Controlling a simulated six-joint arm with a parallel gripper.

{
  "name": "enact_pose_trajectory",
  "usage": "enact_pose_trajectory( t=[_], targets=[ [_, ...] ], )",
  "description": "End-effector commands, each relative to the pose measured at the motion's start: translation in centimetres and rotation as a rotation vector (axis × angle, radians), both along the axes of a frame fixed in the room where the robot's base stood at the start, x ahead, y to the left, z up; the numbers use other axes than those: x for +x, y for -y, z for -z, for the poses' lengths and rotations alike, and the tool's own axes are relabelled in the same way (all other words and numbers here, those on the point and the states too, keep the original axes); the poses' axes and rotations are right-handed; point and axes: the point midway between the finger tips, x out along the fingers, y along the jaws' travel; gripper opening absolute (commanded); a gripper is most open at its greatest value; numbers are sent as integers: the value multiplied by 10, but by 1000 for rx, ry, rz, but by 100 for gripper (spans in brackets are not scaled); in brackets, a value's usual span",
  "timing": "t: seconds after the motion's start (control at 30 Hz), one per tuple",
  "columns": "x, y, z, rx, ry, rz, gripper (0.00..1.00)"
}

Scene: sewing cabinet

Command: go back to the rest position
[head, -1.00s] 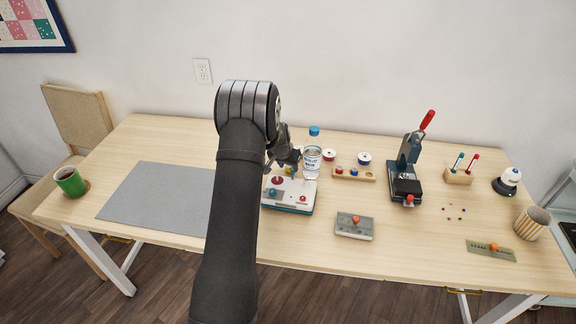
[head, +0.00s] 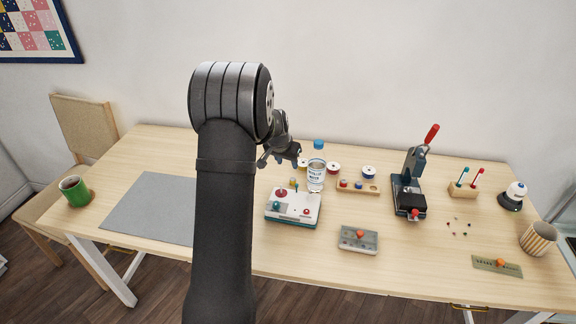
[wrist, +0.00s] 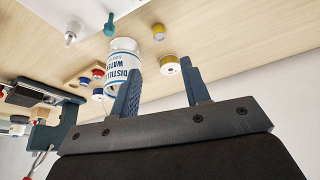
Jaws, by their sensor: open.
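My gripper (head: 284,152) is in the air over the back of the table, just left of a water bottle with a blue cap (head: 316,176) and above a white and teal device with red knobs (head: 293,207). In the wrist view my gripper (wrist: 160,68) has its two fingers apart with nothing held between them. The bottle, labelled distilled water, also shows in the wrist view (wrist: 121,64), beyond the left finger and partly covered by it. My arm hides part of the grey mat and table in the head view.
A wooden tray with coloured pieces (head: 358,187), spools, a press with a red handle (head: 410,185) and a grey box (head: 359,239) stand to the right. A green mug (head: 74,190) and grey mat (head: 150,207) are at left. The air above the table is clear.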

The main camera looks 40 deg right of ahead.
Motion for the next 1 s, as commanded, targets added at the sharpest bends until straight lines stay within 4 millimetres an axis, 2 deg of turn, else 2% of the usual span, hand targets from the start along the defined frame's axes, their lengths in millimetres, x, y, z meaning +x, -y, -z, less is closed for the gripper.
enact_pose_trajectory(
  t=[0.33,0.47,1.0],
  targets=[
    [0,0,0,1,0,0,43],
    [1,2,6,1,-2,0,43],
    [17,31,87,2,-3,1,43]
  ],
)
